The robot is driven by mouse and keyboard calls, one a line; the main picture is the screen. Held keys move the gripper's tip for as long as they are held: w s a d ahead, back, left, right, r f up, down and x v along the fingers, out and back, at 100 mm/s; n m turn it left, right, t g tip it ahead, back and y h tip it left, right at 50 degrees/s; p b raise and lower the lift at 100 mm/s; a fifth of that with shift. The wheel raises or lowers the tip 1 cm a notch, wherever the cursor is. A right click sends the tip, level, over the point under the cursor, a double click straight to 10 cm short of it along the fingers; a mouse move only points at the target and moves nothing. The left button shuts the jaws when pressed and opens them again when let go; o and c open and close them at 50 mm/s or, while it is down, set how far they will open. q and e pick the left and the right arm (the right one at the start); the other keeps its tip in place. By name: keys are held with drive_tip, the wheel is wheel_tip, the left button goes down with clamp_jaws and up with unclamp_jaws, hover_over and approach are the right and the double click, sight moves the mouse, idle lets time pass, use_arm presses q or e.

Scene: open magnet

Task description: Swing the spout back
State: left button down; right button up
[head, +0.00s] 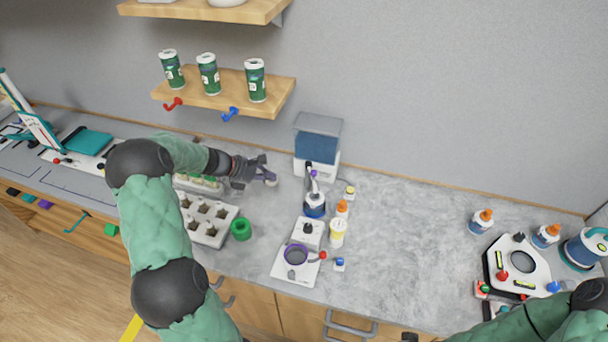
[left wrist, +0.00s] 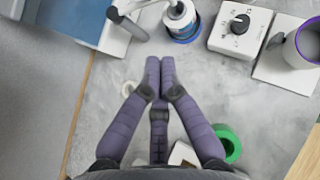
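In the left wrist view the spout (left wrist: 128,22) shows at the top edge, next to the bottle (left wrist: 182,22). My left gripper (head: 266,172) is left of the spout, over the counter, and apart from it. In the left wrist view its purple fingertips (left wrist: 160,66) are together with nothing visible between them.
A white holder tray (head: 208,220) and a green ring (head: 241,229) lie below my left gripper. A white device with a purple-rimmed cup (head: 296,254) and small bottles (head: 338,232) stand near the dispenser.

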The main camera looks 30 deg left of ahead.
use_arm(q)
drive_tip(key=p, duration=0.1)
approach(313, 180)
drive_tip(key=shift+x, duration=2.15)
drive_tip(key=shift+w, duration=0.1)
